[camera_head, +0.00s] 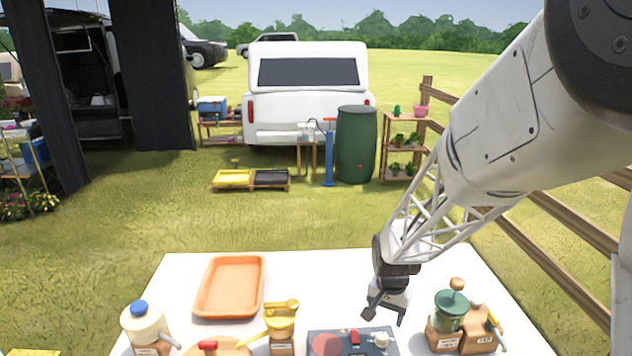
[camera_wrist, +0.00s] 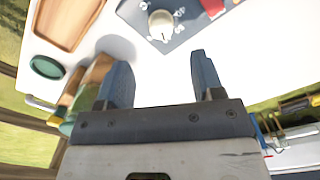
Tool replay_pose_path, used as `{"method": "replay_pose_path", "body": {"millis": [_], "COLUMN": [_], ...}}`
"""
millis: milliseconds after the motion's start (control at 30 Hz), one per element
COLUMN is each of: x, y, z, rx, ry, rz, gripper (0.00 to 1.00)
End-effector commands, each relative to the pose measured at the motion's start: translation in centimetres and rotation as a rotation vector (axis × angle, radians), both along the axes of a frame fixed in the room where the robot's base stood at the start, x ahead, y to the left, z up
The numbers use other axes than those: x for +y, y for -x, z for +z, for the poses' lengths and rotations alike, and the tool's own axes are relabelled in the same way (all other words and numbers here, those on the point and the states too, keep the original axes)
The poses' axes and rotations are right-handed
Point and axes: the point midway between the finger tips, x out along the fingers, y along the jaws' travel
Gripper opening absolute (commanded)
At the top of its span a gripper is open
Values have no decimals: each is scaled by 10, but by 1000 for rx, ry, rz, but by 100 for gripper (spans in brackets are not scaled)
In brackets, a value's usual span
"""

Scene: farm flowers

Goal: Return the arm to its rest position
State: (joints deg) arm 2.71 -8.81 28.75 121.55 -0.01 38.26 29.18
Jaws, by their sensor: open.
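My gripper (camera_head: 386,308) hangs above the white table (camera_head: 178,277), left of a green-topped grinder-like item (camera_head: 450,311) and behind a dark panel (camera_head: 318,340). In the wrist view my gripper (camera_wrist: 160,82) shows two dark fingers spread apart with nothing between them. My arm reaches down from the upper right in the head view. The dark panel (camera_wrist: 185,30) with a white knob (camera_wrist: 161,25) lies beyond the fingertips in the wrist view.
An orange tray (camera_head: 230,287) lies at the table's back left. A white jug with a blue cap (camera_head: 145,328) and a yellow item (camera_head: 281,318) stand along the front. A wooden fence (camera_head: 560,215) runs at the right. The table's back middle is clear.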

Motion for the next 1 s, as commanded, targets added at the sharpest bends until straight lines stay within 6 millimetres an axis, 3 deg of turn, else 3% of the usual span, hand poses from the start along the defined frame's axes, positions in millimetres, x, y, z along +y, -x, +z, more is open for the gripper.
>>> {"method": "replay_pose_path", "body": {"millis": [167, 367, 700, 1000], "x": [2, 6, 13, 18], "y": [12, 41, 107, 172], "z": [27, 71, 142, 187], "rx": [-22, -56, -118, -170], "ry": [2, 7, 24, 45], "rz": [38, 115, 267, 399], "gripper": [61, 61, 61, 61]}}
